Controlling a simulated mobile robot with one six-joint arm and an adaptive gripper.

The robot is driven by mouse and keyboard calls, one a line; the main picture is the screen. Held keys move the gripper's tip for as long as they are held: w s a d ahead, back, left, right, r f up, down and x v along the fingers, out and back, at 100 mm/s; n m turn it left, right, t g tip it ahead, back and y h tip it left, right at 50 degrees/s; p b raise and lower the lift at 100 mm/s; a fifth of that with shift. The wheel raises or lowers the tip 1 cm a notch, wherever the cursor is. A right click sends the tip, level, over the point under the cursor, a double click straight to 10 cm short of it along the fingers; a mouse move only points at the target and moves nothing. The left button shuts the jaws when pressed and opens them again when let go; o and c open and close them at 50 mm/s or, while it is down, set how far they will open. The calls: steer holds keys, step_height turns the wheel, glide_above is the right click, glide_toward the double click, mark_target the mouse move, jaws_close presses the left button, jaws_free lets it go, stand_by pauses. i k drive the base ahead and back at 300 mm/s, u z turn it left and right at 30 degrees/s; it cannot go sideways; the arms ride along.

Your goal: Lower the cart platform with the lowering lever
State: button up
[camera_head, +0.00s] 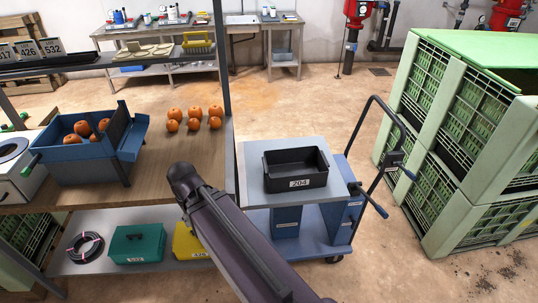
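The cart platform (335,197) is a grey top on a blue cart (345,225), right of the workbench, and looks close to the bench top in height. A black bin (296,183) labelled 204 sits on it. Two dark levers with blue grips show on the cart's right: one low beside the platform (375,204), one higher on the push handle (404,171). I cannot tell which is the lowering lever. My arm crosses the bottom middle in front of the bench and cart. My gripper is not in view.
Green crates (465,150) stand close to the right of the cart handle (372,128). The wooden workbench (185,165) on the left holds pumpkins (194,115) and a blue bin (75,168). Open floor (300,105) lies behind the cart.

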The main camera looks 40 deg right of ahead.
mark_target(354, 221)
steer(key=u, duration=0.1)
steer(key=k, duration=1.05)
steer(key=z, duration=0.75)
steer(key=i, duration=0.45)
steer(key=u, duration=0.05)
